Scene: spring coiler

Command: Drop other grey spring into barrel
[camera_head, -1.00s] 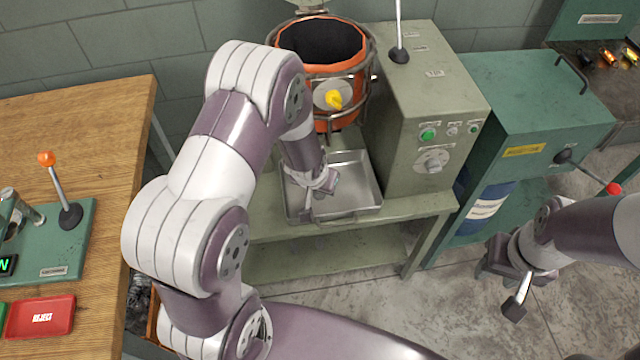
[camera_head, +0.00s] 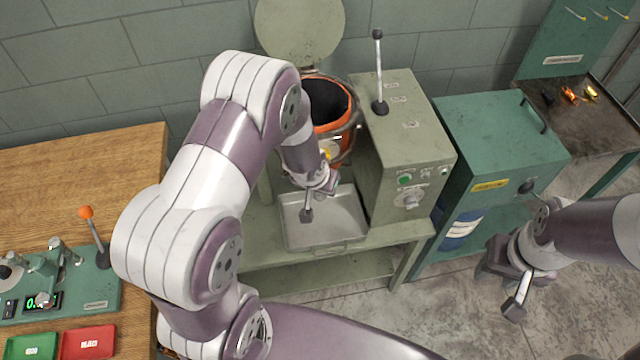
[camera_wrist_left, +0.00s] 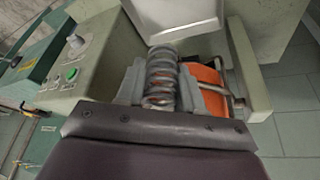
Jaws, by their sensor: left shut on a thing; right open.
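A grey coil spring (camera_wrist_left: 162,80) is held between the fingers of my left gripper in the left wrist view. In the head view my left gripper (camera_head: 310,208) is above the metal tray, in front of the barrel, and the spring is hard to make out there. The orange barrel (camera_head: 346,137) stands open behind the gripper, its dark inside showing and its left side hidden by my left arm. Its orange side also shows beyond the fingers in the left wrist view (camera_wrist_left: 210,97). My right gripper (camera_head: 514,303) is open and empty, above the floor at right.
The round lid (camera_head: 300,30) is raised behind the barrel. The metal tray (camera_head: 345,238) sits below on the green bench. A grey-green control box (camera_head: 415,140) with an upright lever stands right of the barrel. A teal cabinet (camera_head: 500,140) is beyond it. A wooden table (camera_head: 80,180) is at left.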

